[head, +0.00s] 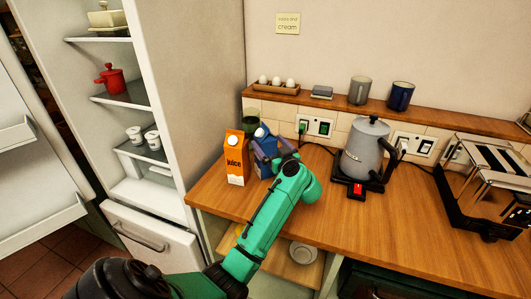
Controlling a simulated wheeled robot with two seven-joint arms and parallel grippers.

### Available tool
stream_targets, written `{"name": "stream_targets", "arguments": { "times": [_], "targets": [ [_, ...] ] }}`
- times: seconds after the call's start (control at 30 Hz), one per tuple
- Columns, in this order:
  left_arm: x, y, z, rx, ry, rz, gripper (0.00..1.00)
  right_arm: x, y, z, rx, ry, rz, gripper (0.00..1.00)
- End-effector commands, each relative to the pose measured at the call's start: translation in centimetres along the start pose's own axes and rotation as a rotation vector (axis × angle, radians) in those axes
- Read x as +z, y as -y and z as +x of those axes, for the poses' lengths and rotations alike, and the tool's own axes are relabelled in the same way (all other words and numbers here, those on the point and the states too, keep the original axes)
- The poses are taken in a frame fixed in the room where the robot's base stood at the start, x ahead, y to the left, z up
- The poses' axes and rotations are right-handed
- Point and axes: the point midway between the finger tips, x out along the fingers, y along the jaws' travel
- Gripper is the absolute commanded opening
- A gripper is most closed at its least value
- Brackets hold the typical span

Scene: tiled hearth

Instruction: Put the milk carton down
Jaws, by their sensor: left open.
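The milk carton (264,170), blue with a white upper part, appears to stand upright on the wooden counter. My left gripper (266,152) is open at the carton, its purple-grey fingers about it and hiding part of it. I cannot tell whether the fingers touch it. The right gripper is out of view.
An orange juice carton (237,160) stands just left of the milk. A dark green cup (249,124) is behind. A grey kettle (366,153) and a toaster (485,180) stand to the right. The open fridge (178,120) is left. Counter between kettle and toaster is clear.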

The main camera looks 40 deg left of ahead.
Motion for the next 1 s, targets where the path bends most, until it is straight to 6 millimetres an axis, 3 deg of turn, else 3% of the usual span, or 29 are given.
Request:
{"name": "stream_targets", "arguments": {
  "times": [0.13, 0.37, 0.4, 0.6, 0.67, 1.0],
  "targets": [
    [-0.2, -0.1, 2.9, -0.003, -0.002, 0.002, 1.00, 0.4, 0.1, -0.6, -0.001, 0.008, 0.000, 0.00],
    [0.0, -0.1, 3.5, -0.002, -0.001, 0.000, 1.00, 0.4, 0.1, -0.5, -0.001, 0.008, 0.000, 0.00],
    [0.0, -0.1, 3.5, -0.002, -0.001, 0.000, 0.96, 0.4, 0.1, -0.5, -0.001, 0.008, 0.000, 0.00],
    [0.0, -0.1, 3.5, -0.002, -0.001, 0.000, 0.20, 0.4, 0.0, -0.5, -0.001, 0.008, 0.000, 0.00],
    [0.0, -0.1, 3.4, -0.002, -0.001, 0.000, 0.00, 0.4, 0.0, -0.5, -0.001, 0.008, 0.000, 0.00],
    [-0.9, -0.1, 3.5, -0.001, -0.008, -0.004, 0.00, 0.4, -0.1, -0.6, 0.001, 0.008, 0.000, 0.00]
  ]
}}
